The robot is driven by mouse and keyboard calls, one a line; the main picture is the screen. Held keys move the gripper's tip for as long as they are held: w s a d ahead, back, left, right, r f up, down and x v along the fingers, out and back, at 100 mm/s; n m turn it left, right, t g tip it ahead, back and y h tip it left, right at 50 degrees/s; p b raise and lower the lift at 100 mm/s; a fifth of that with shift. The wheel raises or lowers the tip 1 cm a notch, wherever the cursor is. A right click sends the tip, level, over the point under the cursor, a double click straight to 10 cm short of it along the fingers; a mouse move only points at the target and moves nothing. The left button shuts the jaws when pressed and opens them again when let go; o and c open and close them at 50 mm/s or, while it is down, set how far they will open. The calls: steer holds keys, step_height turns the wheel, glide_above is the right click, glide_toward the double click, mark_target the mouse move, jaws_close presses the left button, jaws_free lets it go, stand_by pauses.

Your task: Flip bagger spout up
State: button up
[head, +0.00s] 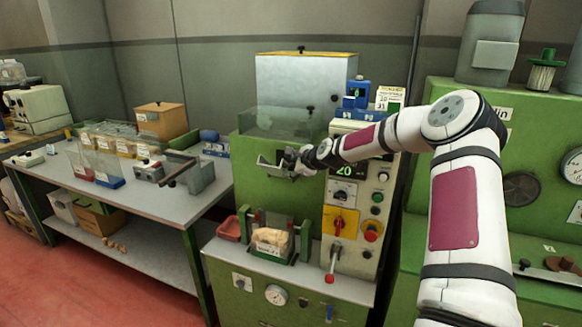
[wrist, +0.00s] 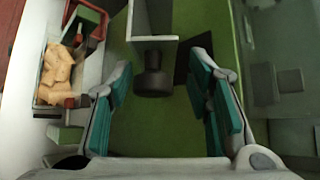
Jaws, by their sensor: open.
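The bagger spout (head: 272,168) is a grey metal chute on the front of the green bagger, tilted down at its outer end. In the wrist view the spout's grey plate (wrist: 142,16) carries a black round knob (wrist: 153,76). My gripper (head: 297,160) is at the right side of the spout in the head view and partly hides it. In the wrist view my gripper (wrist: 160,82) is open, with teal pads on either side of the knob. Gaps show between the pads and the knob.
Below the spout, a bag of corks (head: 270,241) stands in a holder on the bagger's ledge, beside a red tray (head: 229,228). A control panel (head: 352,190) with knobs and a lever is close on the right. A grey table (head: 130,190) with several boxes stands left.

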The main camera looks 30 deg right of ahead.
step_height(320, 180, up, 10)
steer(key=shift+f, duration=0.1)
stand_by(0.4)
